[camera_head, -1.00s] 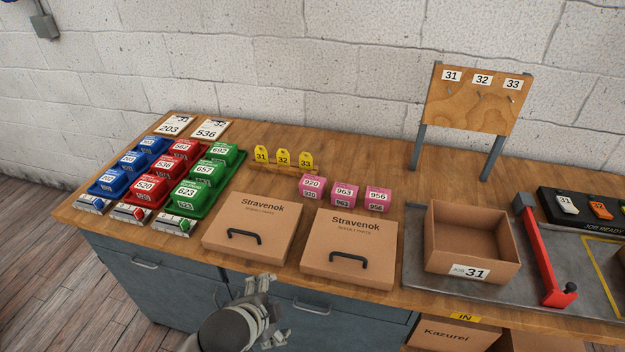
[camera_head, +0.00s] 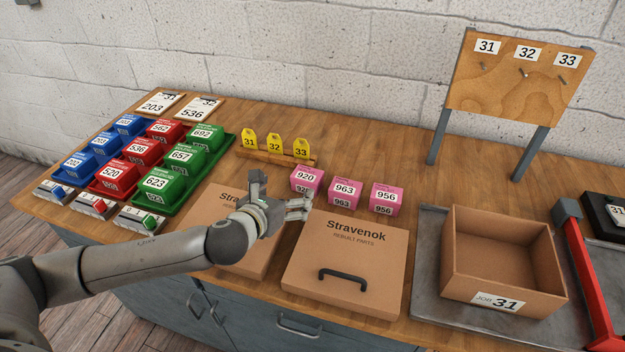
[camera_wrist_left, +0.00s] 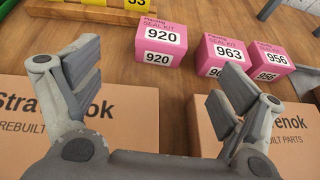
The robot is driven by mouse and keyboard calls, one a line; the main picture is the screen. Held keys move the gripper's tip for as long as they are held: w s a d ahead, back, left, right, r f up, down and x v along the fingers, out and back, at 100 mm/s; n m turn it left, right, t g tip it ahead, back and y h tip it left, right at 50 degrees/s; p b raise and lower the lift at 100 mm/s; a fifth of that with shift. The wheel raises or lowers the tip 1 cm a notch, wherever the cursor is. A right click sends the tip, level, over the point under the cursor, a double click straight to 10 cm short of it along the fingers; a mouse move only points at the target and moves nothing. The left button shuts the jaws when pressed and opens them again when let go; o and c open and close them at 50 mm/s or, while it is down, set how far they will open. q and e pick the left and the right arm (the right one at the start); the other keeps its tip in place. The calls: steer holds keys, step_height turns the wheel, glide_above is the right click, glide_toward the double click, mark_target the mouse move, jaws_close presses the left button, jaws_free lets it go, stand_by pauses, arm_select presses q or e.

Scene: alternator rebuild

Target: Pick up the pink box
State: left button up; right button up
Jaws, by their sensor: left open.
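Three pink boxes labelled SEAL KIT stand in a row on the wooden bench: 920 (camera_head: 307,180), 963 (camera_head: 345,193) and 956 (camera_head: 385,198). In the left wrist view, box 920 (camera_wrist_left: 161,43) lies ahead between the fingers, with box 963 (camera_wrist_left: 222,58) and box 956 (camera_wrist_left: 266,62) to its right. My left gripper (camera_head: 278,196) is open and empty, above the Stravenok cartons and just short of box 920, not touching it. It also shows in the left wrist view (camera_wrist_left: 152,88). My right gripper is not in view.
Two Stravenok cartons (camera_head: 378,248) lie in front of the pink boxes. A yellow tag rack (camera_head: 275,156) stands behind box 920. Blue, red and green bins (camera_head: 180,181) stand left. An open JOB 31 carton (camera_head: 470,268) sits on a grey tray right. A hook board (camera_head: 515,85) stands behind.

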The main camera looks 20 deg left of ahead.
mark_target(304, 179)
arm_select(q)
steer(key=x, duration=0.3)
steer(key=shift+w+d+f, duration=0.1)
steer(key=shift+w+f, duration=0.05)
steer(key=shift+w, duration=0.15)
steer(key=shift+w+f, duration=0.15)
steer(key=shift+w, duration=0.2)
steer(key=shift+w+d+f, duration=0.1)
steer(key=shift+w+f, duration=0.05)
steer(key=shift+w, duration=0.35)
steer(key=p+x, duration=0.1)
steer(key=x, duration=0.3)
steer(key=shift+d, duration=0.1)
steer(key=shift+w+f, duration=0.15)
steer(key=shift+w, duration=0.1)
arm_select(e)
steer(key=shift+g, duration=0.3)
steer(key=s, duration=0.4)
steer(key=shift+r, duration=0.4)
arm_select(q)
steer(key=c, duration=1)
steer(key=shift+c, duration=0.5)
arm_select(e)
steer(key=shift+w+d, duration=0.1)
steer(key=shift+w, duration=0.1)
